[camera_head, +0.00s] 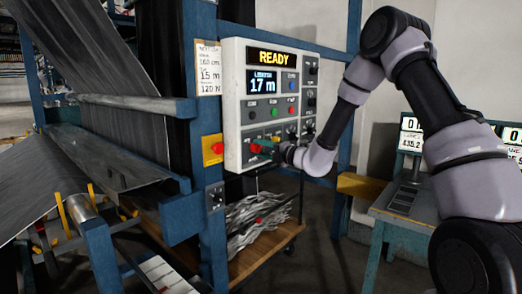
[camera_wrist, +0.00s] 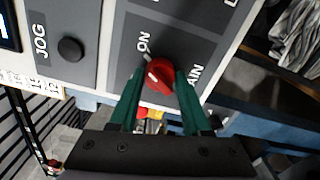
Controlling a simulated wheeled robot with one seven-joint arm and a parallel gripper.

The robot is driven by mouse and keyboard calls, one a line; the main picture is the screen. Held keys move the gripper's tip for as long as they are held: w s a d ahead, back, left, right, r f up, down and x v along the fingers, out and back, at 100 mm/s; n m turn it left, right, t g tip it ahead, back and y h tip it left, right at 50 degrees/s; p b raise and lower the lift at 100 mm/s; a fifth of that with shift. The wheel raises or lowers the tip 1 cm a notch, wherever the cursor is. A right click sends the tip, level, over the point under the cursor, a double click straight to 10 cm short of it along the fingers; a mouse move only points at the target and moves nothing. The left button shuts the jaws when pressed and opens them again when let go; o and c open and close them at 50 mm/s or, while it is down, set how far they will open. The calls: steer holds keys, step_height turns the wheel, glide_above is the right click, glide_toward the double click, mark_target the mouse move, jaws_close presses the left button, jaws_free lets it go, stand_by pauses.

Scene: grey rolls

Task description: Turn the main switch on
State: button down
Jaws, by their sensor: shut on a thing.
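The main switch, a red rotary knob (camera_wrist: 158,74), sits on a dark plate lettered "ON" and partly "AIN" in the wrist view. Its white pointer mark lies on the side toward "ON"; its exact angle is hard to tell. My gripper (camera_wrist: 160,88) has its two green fingers on either side of the knob, shut on it. In the head view my gripper (camera_head: 262,147) is at the lower part of the white control panel (camera_head: 232,110), and the knob is largely hidden there. The panel's display (camera_head: 274,57) reads "READY", and the screen (camera_head: 262,84) below it reads "17 m".
A "JOG" button (camera_wrist: 71,49) lies left of the knob in the wrist view. A red stop button on a yellow box (camera_head: 213,149) sits beside the panel. Blue loom frame posts stand at left. A bench (camera_head: 405,205) with displays stands at right.

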steer(key=shift+f+m, duration=0.1)
steer(key=shift+m, duration=1)
steer(key=shift+c, duration=1.8)
jaws_free()
steer(key=v, duration=1)
steer(key=shift+s+d, duration=0.3)
